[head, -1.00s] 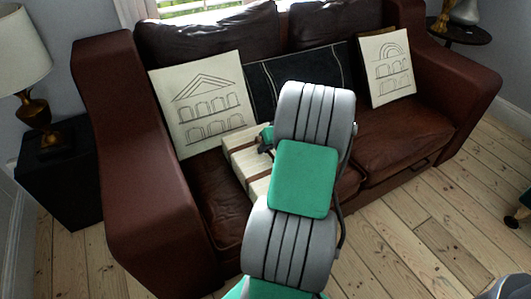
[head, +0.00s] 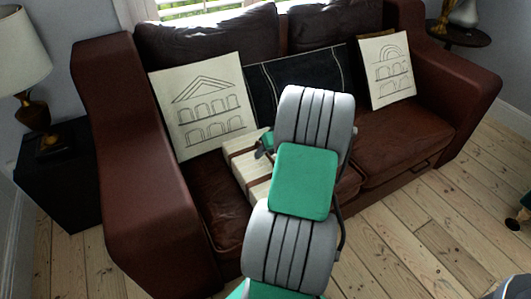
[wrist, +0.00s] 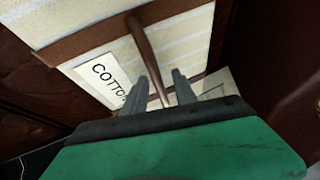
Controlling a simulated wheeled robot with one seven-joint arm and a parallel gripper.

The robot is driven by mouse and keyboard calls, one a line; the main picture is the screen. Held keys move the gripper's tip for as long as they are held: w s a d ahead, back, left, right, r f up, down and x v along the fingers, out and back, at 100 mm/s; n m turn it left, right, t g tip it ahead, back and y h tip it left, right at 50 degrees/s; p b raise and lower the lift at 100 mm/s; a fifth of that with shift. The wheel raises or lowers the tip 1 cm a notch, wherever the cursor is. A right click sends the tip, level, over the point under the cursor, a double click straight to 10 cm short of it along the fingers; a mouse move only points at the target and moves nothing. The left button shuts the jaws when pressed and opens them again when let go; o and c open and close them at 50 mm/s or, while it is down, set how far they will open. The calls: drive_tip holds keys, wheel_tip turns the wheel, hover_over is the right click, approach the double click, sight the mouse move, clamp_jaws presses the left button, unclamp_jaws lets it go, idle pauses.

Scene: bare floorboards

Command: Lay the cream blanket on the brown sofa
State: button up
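The cream blanket (head: 241,166) is a folded, boxy bundle with brown straps. It lies on the left seat of the brown sofa (head: 400,137), in front of a cream cushion; my arm hides its right part. In the wrist view the blanket (wrist: 90,50) shows a white "COTTON" label and a thin brown handle. My gripper (head: 264,147) is above the blanket. In the wrist view my gripper (wrist: 162,78) has its fingers apart, with the handle running between them. It looks open, with the handle loose between the fingers.
A cream cushion with a building drawing (head: 200,100) leans on the sofa back at left. A dark cushion (head: 268,80) stands in the middle and another cream cushion (head: 388,68) at right. A lamp (head: 35,115) stands on a black side table (head: 55,180). The right seat is clear.

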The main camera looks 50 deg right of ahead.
drive_tip(key=a+p+v, duration=0.1)
drive_tip(key=p+v, duration=0.3)
drive_tip(key=v, duration=0.8)
drive_tip(key=w+a+r+n+g, duration=0.1)
drive_tip(key=w+a+r, duration=0.15)
drive_tip(key=a, duration=0.75)
drive_tip(key=w+a+r+n+g, duration=0.1)
drive_tip(key=w+a+g, duration=0.15)
drive_tip(key=a, duration=0.85)
drive_tip(key=s+a, duration=0.3)
drive_tip(key=a, duration=0.2)
drive_tip(key=s+a+n, duration=0.1)
drive_tip(key=s+a, duration=0.2)
drive_tip(key=a, duration=0.2)
drive_tip(key=s+a+n, duration=0.1)
drive_tip(key=s+a, duration=0.2)
drive_tip(key=a, duration=0.2)
drive_tip(key=shift+s+a+f+h+b, duration=0.1)
drive_tip(key=shift+s+f+h+b, duration=0.2)
drive_tip(key=shift+h, duration=0.1)
